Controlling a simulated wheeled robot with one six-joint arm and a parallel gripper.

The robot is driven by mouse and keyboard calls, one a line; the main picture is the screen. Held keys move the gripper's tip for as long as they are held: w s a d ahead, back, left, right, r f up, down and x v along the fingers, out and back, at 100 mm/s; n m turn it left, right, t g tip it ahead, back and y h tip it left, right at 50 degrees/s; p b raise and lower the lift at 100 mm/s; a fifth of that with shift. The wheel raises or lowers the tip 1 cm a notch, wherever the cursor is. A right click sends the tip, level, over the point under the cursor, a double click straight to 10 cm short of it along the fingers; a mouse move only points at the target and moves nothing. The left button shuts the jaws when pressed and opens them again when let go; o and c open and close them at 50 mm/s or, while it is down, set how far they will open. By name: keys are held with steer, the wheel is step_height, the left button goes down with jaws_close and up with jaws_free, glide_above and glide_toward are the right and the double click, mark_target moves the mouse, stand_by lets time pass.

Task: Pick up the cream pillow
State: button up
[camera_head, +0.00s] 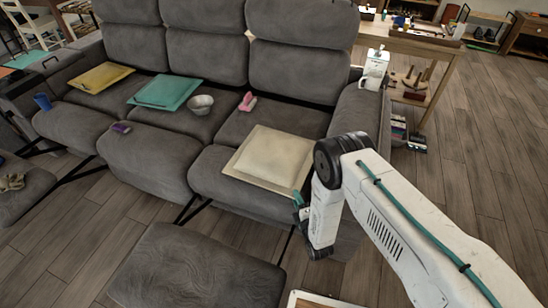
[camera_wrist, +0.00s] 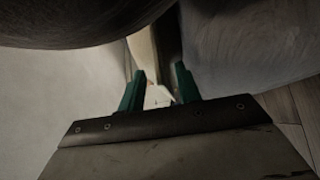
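The cream pillow (camera_head: 268,157) lies flat on the right seat of the grey sofa, its near edge close to the seat's front. My gripper (camera_head: 299,203) is low at the front right of that seat, just beyond the pillow's near right corner; my arm partly hides it. In the wrist view my gripper (camera_wrist: 159,84) has two green fingers standing apart. A pale strip shows beyond and between them; I cannot tell whether it is the pillow. No firm hold on anything shows.
A grey ottoman (camera_head: 200,270) stands in front. Wooden floor (camera_head: 480,190) is open at the right.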

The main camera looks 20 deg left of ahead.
steer(key=shift+w+a, duration=0.25)
steer(key=shift+w, duration=0.1)
jaws_close()
steer(key=shift+r, duration=0.1)
